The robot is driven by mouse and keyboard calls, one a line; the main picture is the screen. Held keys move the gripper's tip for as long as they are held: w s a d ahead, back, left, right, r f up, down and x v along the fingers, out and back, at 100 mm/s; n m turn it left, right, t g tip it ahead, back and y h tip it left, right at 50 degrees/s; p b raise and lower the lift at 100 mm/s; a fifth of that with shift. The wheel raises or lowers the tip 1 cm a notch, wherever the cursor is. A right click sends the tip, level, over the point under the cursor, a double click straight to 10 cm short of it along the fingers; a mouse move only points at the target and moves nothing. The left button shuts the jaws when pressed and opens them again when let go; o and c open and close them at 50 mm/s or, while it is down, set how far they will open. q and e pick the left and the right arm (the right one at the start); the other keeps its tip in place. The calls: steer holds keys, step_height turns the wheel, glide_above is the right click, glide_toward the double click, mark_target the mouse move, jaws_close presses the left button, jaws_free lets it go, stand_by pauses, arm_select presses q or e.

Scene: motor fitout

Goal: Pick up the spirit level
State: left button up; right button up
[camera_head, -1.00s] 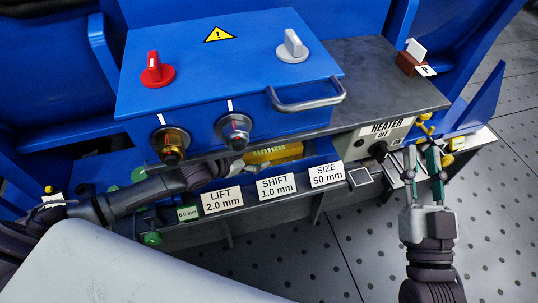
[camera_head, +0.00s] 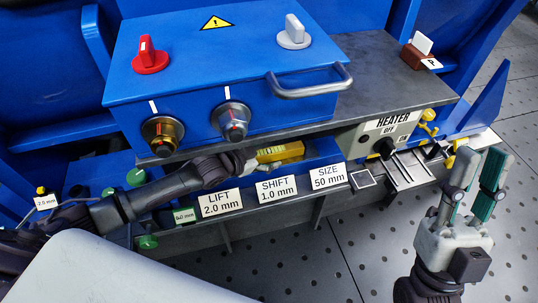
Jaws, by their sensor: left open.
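The spirit level, a yellow bar (camera_head: 281,152), lies in the recess under the blue box's overhanging grey shelf. Its left end is hidden behind my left gripper. My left gripper (camera_head: 248,160) reaches in from the left under the shelf, at the left end of the yellow bar. Its fingers are mostly hidden, and I cannot tell whether they touch the bar. My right gripper (camera_head: 483,165) is open and empty at the right, in front of the heater end of the bench.
The blue box (camera_head: 200,80) with a red knob (camera_head: 150,56), a grey knob (camera_head: 293,34) and a metal handle (camera_head: 310,82) overhangs the recess. LIFT, SHIFT and SIZE labels line the front edge. The heater panel (camera_head: 384,134) stands right. Perforated floor is clear in front.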

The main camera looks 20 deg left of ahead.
arm_select(q)
jaws_close()
stand_by(0.3)
steer(key=shift+f, duration=0.1)
